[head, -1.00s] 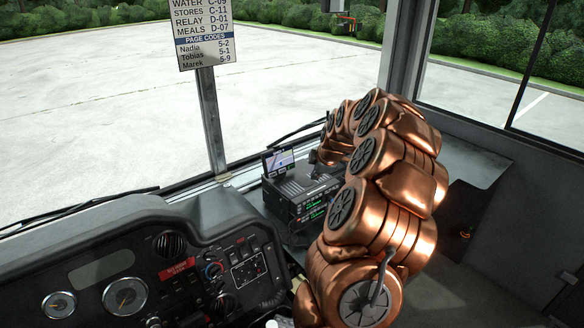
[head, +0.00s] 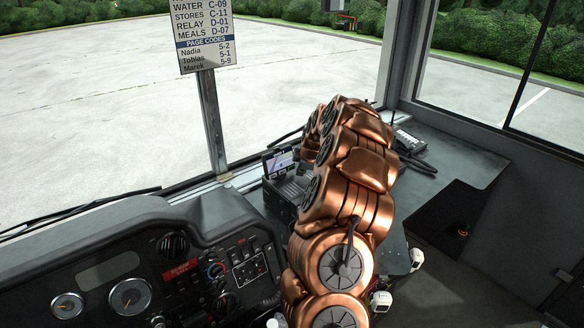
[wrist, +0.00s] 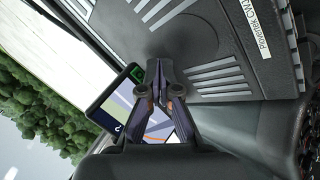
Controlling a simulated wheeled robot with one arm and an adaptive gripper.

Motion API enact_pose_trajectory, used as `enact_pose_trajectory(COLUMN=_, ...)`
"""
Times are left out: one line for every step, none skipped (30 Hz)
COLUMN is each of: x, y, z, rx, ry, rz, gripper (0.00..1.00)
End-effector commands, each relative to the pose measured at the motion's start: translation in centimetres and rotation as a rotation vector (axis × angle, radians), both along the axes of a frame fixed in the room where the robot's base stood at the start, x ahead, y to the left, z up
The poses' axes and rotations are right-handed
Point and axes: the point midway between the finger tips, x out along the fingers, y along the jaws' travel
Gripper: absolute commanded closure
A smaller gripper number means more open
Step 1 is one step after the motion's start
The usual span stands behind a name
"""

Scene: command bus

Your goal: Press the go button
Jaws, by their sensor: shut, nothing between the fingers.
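A small tilted screen (head: 281,160) stands on the dash, left of my arm in the head view. In the wrist view the screen (wrist: 122,108) shows a map and a bright green patch (wrist: 135,72) at its upper corner. The patch may be the go button; its lettering is too small to read. My gripper (wrist: 159,70) is shut and empty. Its fingers cover part of the screen in the wrist view, with the tips to the right of the green patch. I cannot tell any contact. In the head view my arm hides most of the gripper.
A dark ribbed radio box (wrist: 225,45) lies close beside the screen. A handset (head: 408,140) sits on the right dash. The driver's gauges and switches (head: 240,262) are at lower left. A post carries a code sign (head: 205,35) before the windshield.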

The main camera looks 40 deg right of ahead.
Motion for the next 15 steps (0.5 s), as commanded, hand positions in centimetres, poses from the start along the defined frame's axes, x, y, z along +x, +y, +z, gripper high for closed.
enact_pose_trajectory(x=0.45, y=-0.13, z=-0.22, rx=-0.003, ry=-0.003, rz=-0.001, gripper=1.00)
enact_pose_trajectory(x=0.64, y=-0.18, z=-0.20, rx=-0.003, ry=-0.004, rz=-0.001, gripper=1.00)
enact_pose_trajectory(x=0.87, y=-0.20, z=-0.21, rx=-0.003, ry=-0.004, rz=-0.001, gripper=1.00)
enact_pose_trajectory(x=1.02, y=-0.20, z=-0.22, rx=-0.003, ry=-0.004, rz=-0.001, gripper=1.00)
enact_pose_trajectory(x=1.14, y=-0.19, z=-0.25, rx=-0.003, ry=-0.004, rz=-0.001, gripper=1.00)
enact_pose_trajectory(x=1.26, y=-0.18, z=-0.25, rx=-0.002, ry=-0.004, rz=0.000, gripper=1.00)
enact_pose_trajectory(x=1.33, y=-0.17, z=-0.26, rx=-0.002, ry=-0.004, rz=0.000, gripper=1.00)
enact_pose_trajectory(x=1.37, y=-0.16, z=-0.27, rx=-0.002, ry=-0.004, rz=0.000, gripper=1.00)
enact_pose_trajectory(x=1.41, y=-0.17, z=-0.27, rx=-0.002, ry=-0.004, rz=0.000, gripper=1.00)
enact_pose_trajectory(x=1.42, y=-0.16, z=-0.27, rx=-0.001, ry=-0.003, rz=0.000, gripper=1.00)
enact_pose_trajectory(x=1.43, y=-0.17, z=-0.27, rx=-0.001, ry=-0.003, rz=0.000, gripper=1.00)
enact_pose_trajectory(x=1.42, y=-0.17, z=-0.27, rx=-0.001, ry=-0.003, rz=0.000, gripper=1.00)
enact_pose_trajectory(x=1.42, y=-0.16, z=-0.27, rx=-0.001, ry=-0.003, rz=0.000, gripper=1.00)
enact_pose_trajectory(x=1.41, y=-0.16, z=-0.25, rx=-0.001, ry=-0.003, rz=0.000, gripper=1.00)
enact_pose_trajectory(x=1.40, y=-0.17, z=-0.26, rx=-0.001, ry=-0.003, rz=0.000, gripper=1.00)
